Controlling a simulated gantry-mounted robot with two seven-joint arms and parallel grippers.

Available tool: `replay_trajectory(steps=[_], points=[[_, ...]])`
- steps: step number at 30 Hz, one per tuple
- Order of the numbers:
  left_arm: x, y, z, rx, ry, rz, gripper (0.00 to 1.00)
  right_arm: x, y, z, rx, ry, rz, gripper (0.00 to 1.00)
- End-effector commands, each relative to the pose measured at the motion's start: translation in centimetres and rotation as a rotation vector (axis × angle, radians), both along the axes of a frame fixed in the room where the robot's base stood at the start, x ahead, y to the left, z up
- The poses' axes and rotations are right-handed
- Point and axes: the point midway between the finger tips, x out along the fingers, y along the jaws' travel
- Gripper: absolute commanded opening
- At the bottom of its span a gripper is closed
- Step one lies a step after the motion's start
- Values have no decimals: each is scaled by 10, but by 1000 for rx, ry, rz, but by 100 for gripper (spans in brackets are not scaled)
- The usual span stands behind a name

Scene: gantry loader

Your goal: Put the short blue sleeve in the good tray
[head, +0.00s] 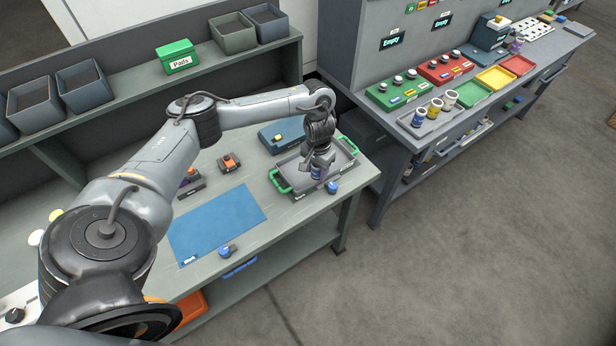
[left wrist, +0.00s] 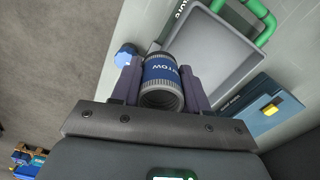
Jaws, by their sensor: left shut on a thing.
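My left gripper (head: 317,174) is shut on a sleeve with a blue band and grey ends (left wrist: 161,84). In the left wrist view the sleeve sits between the two fingers, with white letters on its band and its open end facing the camera. In the head view the sleeve (head: 316,172) is small and partly hidden by the fingers. It is held over or just above a grey tray with green handles (head: 287,177), which also shows in the left wrist view (left wrist: 212,45). A green tray (head: 474,94) lies on the right bench. No readable label marks either as the good tray. My right gripper is out of view.
A small blue knobbed part (head: 333,187) sits beside the grey tray. A blue box (head: 281,134) stands behind it; a blue mat (head: 217,222) lies to the left. The right bench holds a yellow tray (head: 497,78), a red tray (head: 517,65) and several sleeves.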

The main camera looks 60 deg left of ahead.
Motion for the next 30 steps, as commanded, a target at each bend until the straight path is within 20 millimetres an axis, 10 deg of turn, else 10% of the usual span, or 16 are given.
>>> replay_trajectory(steps=[9,30], points=[[-13,44,-27,1,-1,2,5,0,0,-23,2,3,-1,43],[-15,48,-70,0,-1,0,5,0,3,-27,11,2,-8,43]])
